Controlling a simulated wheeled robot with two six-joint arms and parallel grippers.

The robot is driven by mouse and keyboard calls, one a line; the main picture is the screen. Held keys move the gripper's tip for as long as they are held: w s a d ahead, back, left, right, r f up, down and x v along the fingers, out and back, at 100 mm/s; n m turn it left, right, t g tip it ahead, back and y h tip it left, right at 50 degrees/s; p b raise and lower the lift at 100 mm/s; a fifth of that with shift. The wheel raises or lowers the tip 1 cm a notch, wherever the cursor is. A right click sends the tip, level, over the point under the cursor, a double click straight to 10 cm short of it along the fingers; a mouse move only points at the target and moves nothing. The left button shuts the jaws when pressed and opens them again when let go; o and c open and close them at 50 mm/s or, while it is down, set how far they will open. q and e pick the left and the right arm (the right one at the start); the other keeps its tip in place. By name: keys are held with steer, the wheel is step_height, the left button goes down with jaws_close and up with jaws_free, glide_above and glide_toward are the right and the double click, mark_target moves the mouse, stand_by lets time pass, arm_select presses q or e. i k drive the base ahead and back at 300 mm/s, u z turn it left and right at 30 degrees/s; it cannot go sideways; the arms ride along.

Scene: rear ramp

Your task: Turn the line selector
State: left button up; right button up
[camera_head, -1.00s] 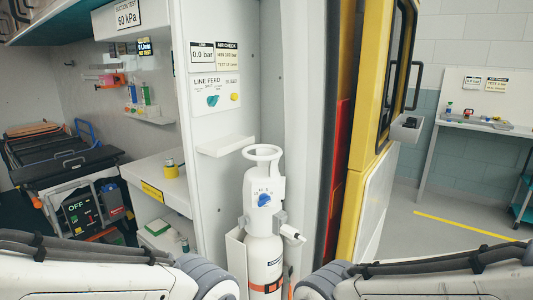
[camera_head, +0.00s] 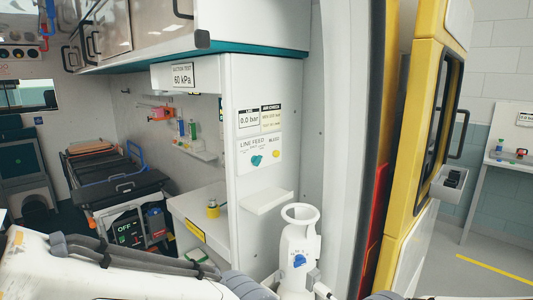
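The line feed panel (camera_head: 260,151) is on the white end wall of the cabinet, right of centre. Its teal selector knob (camera_head: 257,160) sits at the lower left of the panel, and a yellow button (camera_head: 276,154) is to its right. The line display (camera_head: 249,119) above reads 0.0 bar, beside an air check label (camera_head: 271,117). My arms show only as white links along the bottom edge. Neither gripper is in view, and nothing of mine touches the knob.
A white shelf (camera_head: 267,201) juts out below the panel. A white cylinder (camera_head: 298,255) with a ring handle and blue knob stands below it. The yellow door (camera_head: 410,130) stands open at right. A stretcher (camera_head: 115,180) is inside at left.

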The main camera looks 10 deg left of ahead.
mark_target(255, 160)
steer(key=u, duration=1.4)
steer(key=i, duration=0.75)
steer(key=z, duration=1.4)
